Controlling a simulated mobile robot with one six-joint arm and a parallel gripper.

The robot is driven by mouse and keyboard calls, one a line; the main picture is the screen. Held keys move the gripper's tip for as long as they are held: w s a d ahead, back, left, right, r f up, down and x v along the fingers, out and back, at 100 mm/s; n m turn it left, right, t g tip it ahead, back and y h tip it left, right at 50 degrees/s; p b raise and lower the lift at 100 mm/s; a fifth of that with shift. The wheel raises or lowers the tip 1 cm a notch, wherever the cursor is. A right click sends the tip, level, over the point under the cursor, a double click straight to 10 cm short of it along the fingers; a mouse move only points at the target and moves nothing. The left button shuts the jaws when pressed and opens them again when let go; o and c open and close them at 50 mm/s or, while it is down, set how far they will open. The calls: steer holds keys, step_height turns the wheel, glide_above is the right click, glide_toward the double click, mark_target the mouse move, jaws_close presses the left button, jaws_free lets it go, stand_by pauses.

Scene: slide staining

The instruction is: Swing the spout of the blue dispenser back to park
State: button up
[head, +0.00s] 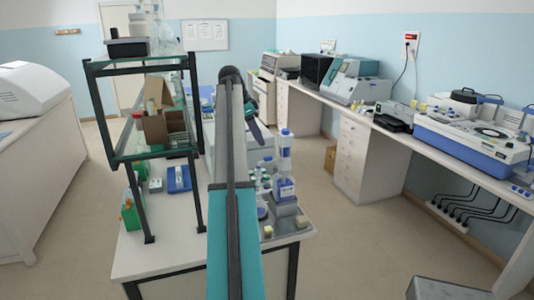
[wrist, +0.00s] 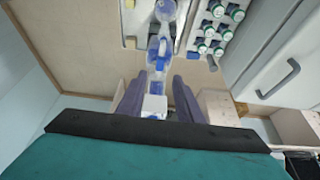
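The blue dispenser (head: 285,165) stands upright on a grey tray at the right end of the bench, with a clear body, blue parts and a blue cap. In the wrist view the dispenser (wrist: 161,48) runs from the top edge toward my gripper. My gripper (wrist: 157,82) is open, its two purple fingers one on each side of the dispenser's near blue-and-white part. I cannot tell whether either finger touches it. In the head view my gripper (head: 258,132) is just left of the dispenser's top, partly hidden by my arm. The spout's direction is unclear.
Several green-capped bottles (wrist: 209,30) stand beside the dispenser. A dark-framed shelf (head: 140,157) with a cardboard box (head: 165,128) stands left of my arm. A blue rack (head: 179,179) sits under it.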

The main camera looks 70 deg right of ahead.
mark_target(266, 158)
steer(key=shift+p+x, duration=1.45)
steer(key=shift+x, duration=3.15)
jaws_close()
